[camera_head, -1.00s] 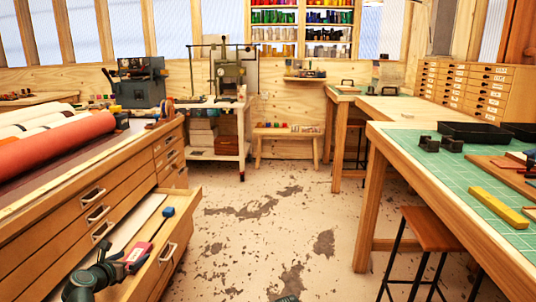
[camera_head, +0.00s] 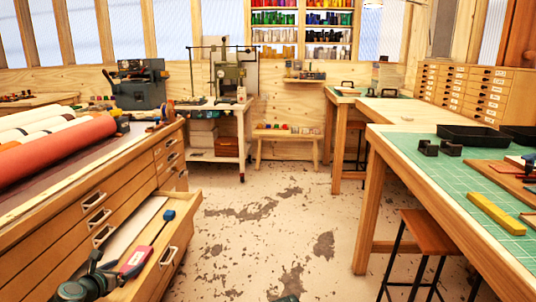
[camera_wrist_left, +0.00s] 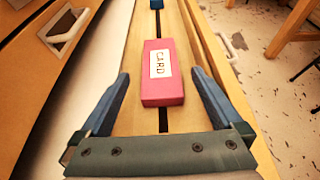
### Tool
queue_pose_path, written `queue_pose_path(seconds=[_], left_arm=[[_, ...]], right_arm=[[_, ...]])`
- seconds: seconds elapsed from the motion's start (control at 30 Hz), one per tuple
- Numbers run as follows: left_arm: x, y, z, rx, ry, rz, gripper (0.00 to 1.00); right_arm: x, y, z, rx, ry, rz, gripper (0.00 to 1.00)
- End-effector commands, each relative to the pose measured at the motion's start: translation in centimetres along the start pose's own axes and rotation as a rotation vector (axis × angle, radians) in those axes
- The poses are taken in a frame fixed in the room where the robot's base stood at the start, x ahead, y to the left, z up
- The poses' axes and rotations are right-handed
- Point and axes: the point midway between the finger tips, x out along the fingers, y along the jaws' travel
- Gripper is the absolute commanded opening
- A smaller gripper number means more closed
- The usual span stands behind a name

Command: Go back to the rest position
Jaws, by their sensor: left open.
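My left gripper (camera_head: 112,272) is low at the left in the head view, over the open drawer (camera_head: 150,272) of the wooden cabinet. In the left wrist view its two blue-grey fingers (camera_wrist_left: 160,80) are spread wide apart with nothing clamped between them. A pink box labelled CARD (camera_wrist_left: 163,75) lies in the drawer ahead of the palm, between the finger lines in that view. It also shows in the head view (camera_head: 135,262). I cannot tell the gap between fingers and box. My right gripper does not show.
A small blue block (camera_head: 169,215) lies farther along the drawer. Foil rolls (camera_head: 55,145) lie on the cabinet top. A stool (camera_head: 430,235) and a workbench with a green mat (camera_head: 480,180) stand at the right. The floor (camera_head: 260,230) between is clear.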

Motion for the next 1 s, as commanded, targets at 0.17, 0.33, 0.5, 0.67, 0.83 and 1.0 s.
queue_pose_path(seconds=[0.17,0.33,0.5,0.67,0.83,1.0], left_arm=[[3.8,0.1,-0.2,0.001,0.000,-0.002,1.00],[6.7,0.1,-0.1,0.001,-0.001,-0.002,1.00],[5.8,0.0,2.2,0.000,0.000,0.000,1.00],[5.0,0.0,4.1,0.000,0.000,0.000,1.00],[4.1,0.0,6.1,0.000,0.000,0.000,1.00],[3.5,0.0,7.5,0.000,0.000,0.000,1.00]], right_arm=[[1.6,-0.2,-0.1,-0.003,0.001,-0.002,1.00],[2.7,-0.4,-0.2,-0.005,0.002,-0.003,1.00],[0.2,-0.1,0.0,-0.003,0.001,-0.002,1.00],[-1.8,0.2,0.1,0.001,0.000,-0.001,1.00],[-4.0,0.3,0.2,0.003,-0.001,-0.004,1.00],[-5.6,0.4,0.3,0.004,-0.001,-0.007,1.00]])
